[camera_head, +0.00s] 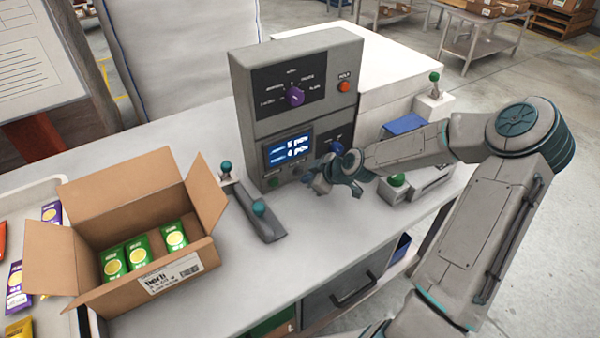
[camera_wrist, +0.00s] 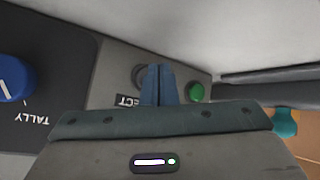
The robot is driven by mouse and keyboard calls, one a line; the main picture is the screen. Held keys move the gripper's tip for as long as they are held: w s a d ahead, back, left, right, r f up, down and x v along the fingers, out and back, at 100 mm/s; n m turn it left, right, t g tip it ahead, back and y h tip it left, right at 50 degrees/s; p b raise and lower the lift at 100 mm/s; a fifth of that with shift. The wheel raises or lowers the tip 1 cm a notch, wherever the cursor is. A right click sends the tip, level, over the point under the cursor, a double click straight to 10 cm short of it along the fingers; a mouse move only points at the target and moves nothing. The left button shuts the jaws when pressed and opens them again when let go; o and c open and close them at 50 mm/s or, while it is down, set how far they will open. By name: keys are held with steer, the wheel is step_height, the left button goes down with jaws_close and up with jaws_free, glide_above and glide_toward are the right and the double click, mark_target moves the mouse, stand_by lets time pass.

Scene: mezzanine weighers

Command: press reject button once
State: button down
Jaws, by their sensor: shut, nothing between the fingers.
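The grey weigher console (camera_head: 245,75) stands on the counter with a lit screen (camera_head: 288,148). My gripper (camera_head: 312,181) is shut and empty, at the lower front of the console. In the wrist view its closed fingertips (camera_wrist: 160,70) lie over the panel beside a dark round button (camera_wrist: 138,76). A label (camera_wrist: 128,101) ending in "ECT" is partly covered by the fingers. A green button (camera_wrist: 195,92) is on the other side of the fingertips. I cannot tell whether the fingertips touch the dark button.
A blue knob (camera_wrist: 15,80) marked TALLY is on the same panel. A purple dial (camera_head: 296,96) and an orange HOLD button (camera_head: 345,86) are higher up. A grey bar with teal knobs (camera_head: 258,222) and an open carton (camera_head: 120,210) of packets stand to the left.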

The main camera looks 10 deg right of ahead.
steer(key=shift+w, duration=0.1)
stand_by(0.6)
steer(key=shift+w+a, duration=0.2)
steer(key=shift+w, duration=0.1)
steer(key=shift+w+a+b, duration=0.1)
steer(key=shift+w+b, duration=0.25)
stand_by(0.8)
steer(key=shift+s, duration=0.1)
steer(key=shift+s+d, duration=0.25)
steer(key=shift+s, duration=0.4)
steer(key=shift+s+d+p, duration=0.25)
steer(key=shift+s+d, duration=0.05)
steer(key=shift+s, duration=0.35)
steer(key=shift+s+d+p, duration=0.3)
steer(key=shift+s, duration=0.4)
steer(key=shift+s+d+p, duration=0.25)
steer(key=shift+s+d, duration=0.05)
steer(key=shift+s, duration=0.35)
steer(key=shift+s+d, duration=0.1)
steer(key=shift+s, duration=0.25)
